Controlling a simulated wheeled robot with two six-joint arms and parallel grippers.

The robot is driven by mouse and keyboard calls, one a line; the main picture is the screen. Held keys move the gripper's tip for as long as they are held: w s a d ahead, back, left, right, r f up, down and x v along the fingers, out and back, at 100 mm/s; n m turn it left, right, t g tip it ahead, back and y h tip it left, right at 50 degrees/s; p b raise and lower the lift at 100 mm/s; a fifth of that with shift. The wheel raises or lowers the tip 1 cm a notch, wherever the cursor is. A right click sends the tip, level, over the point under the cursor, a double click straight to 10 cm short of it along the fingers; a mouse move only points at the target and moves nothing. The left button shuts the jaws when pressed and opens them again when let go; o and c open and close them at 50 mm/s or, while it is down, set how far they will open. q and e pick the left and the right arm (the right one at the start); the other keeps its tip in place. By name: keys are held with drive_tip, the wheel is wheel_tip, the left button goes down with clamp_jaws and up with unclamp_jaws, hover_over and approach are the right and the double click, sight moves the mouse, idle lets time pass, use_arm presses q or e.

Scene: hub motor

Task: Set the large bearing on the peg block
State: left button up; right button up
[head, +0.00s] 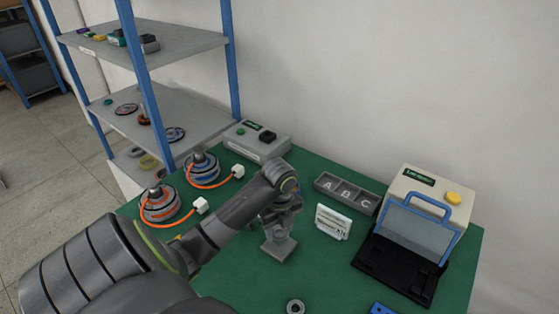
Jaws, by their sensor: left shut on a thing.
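My left gripper (279,246) reaches over the green table from the left and points down. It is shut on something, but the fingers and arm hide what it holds. A small grey ring (295,306), which looks like a bearing, lies at the bottom edge of the head view, in front of the gripper and apart from it. I cannot tell its size class. A blue block (381,309) is cut off by the bottom edge to the right; I cannot tell if it is the peg block. My right gripper is not in view.
Two motor hubs with orange cables (160,203) (201,165) stand at the left of the table (334,268). Behind are a control box (256,141), an A-B-C tray (346,194) and a white card (333,222). A machine with a blue-framed cover (411,235) stands right.

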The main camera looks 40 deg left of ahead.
use_arm(q)
drive_tip(key=shift+f, duration=1.9)
drive_tip(key=shift+f, duration=0.15)
drive_tip(key=o, duration=1.1)
wheel_tip(320, 180, up, 6)
wheel_tip(320, 180, up, 6)
drive_tip(key=p, duration=0.6)
drive_tip(key=shift+r+p, duration=0.2)
drive_tip(key=shift+p, duration=0.15)
